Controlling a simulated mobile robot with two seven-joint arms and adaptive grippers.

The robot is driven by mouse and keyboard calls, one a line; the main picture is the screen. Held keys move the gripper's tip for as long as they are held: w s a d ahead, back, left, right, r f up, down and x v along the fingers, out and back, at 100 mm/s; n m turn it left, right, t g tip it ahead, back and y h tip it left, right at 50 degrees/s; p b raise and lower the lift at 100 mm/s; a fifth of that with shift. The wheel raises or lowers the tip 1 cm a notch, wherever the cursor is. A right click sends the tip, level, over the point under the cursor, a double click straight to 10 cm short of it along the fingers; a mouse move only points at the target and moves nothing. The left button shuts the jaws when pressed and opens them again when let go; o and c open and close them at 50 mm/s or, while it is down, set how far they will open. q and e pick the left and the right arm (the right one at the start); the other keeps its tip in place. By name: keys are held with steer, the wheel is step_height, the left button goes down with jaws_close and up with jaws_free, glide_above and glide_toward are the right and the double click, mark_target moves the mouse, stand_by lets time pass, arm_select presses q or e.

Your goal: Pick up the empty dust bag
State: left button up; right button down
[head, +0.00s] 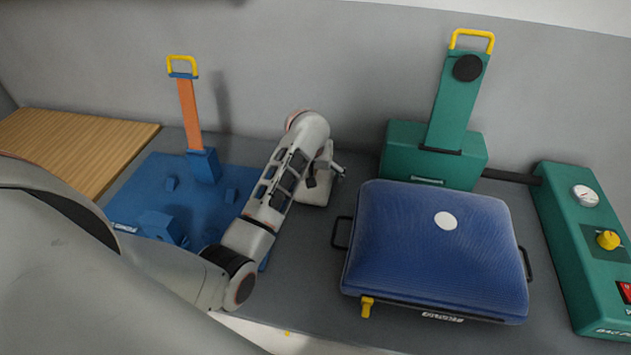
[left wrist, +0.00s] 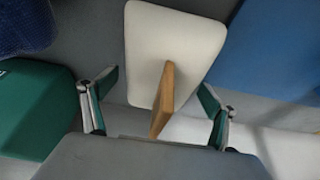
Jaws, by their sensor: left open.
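A cream, flat, rounded pad (left wrist: 185,40) with a brown upright, tab-like piece (left wrist: 165,95) lies in front of my left gripper in the left wrist view. I cannot tell for sure whether this is the empty dust bag. My left gripper (left wrist: 156,88) is open, its two fingers apart on either side of the brown piece. In the head view, my left gripper (head: 336,172) is beyond the forearm, between the blue mat and the green stand, and partly hidden. A pale patch (head: 316,195) shows beneath it. My right gripper is not in view.
A blue padded board (head: 420,260) with black side handles lies right of my left arm. A green stand (head: 432,160) is behind it, and a green gauge box (head: 585,270) at far right. A blue mat (head: 150,180) carries an orange-and-blue upright (head: 190,115). The wall stands close behind.

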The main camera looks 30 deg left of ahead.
arm_select(q)
steer(key=shift+w+f, duration=0.2)
steer(key=shift+f, duration=0.15)
steer(key=shift+c, duration=0.4)
steer(key=c, duration=1.2)
steer(key=shift+w+r, duration=0.1)
steer(key=shift+r, duration=0.05)
